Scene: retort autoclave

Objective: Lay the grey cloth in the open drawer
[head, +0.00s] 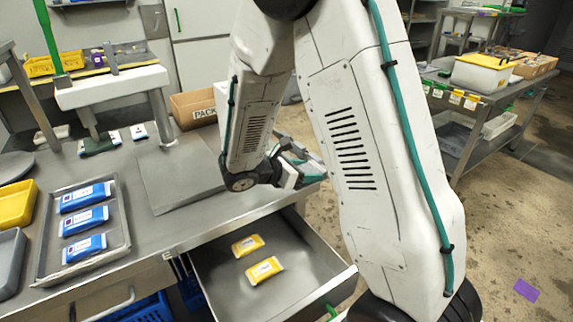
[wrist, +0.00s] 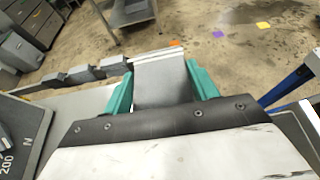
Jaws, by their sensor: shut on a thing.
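My gripper (head: 292,170) is over the back right part of the workbench, partly hidden by my arm in the head view. In the wrist view its teal fingers (wrist: 162,84) are shut on the grey cloth (wrist: 162,90), which looks like a flat folded piece with pale layered edges. I cannot clearly make out the cloth in the head view. The open drawer (head: 312,262) sticks out from the bench front, lower and nearer than my gripper. Two yellow packets (head: 264,270) lie in its left and middle part; my arm hides some of its right side.
A grey flat plate (head: 168,197) lies on the bench left of my gripper. A tray (head: 126,243) with blue-and-white packs and a yellow bin (head: 17,204) stand farther left. A cardboard box (head: 190,107) is behind. Bare drawer floor shows around the packets.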

